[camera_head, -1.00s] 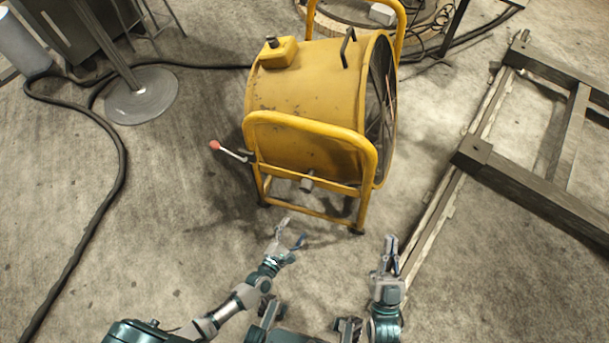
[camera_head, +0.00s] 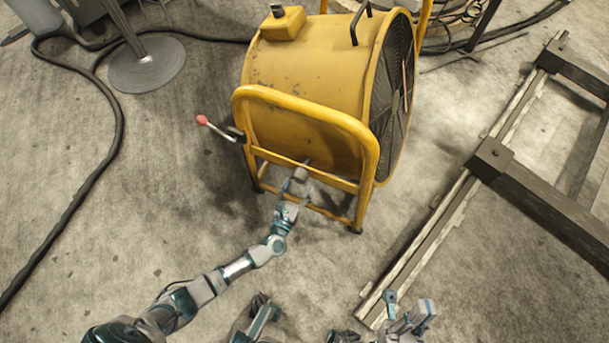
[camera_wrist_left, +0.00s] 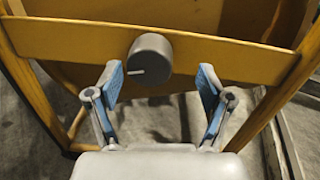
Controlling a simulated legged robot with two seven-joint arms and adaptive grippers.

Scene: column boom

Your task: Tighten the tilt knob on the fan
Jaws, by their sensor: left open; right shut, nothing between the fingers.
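The yellow drum fan (camera_head: 315,85) stands on the floor in its tubular frame. The tilt knob (camera_wrist_left: 150,59) is a grey round knob with a white mark on the fan's lower crossbar; it also shows in the head view (camera_head: 300,174). My left gripper (camera_wrist_left: 159,78) is open, its blue-padded fingers reaching toward the knob, one on each side and slightly below it in the wrist view. I cannot tell whether either finger touches it. In the head view my left gripper (camera_head: 293,187) is at the crossbar. My right gripper (camera_head: 408,312) is shut and empty near the bottom edge.
A red-tipped lever (camera_head: 203,120) sticks out left of the fan frame. A black cable (camera_head: 118,130) curves across the floor at the left, near a round metal stand base (camera_head: 146,66). A dark metal frame (camera_head: 493,160) lies at the right.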

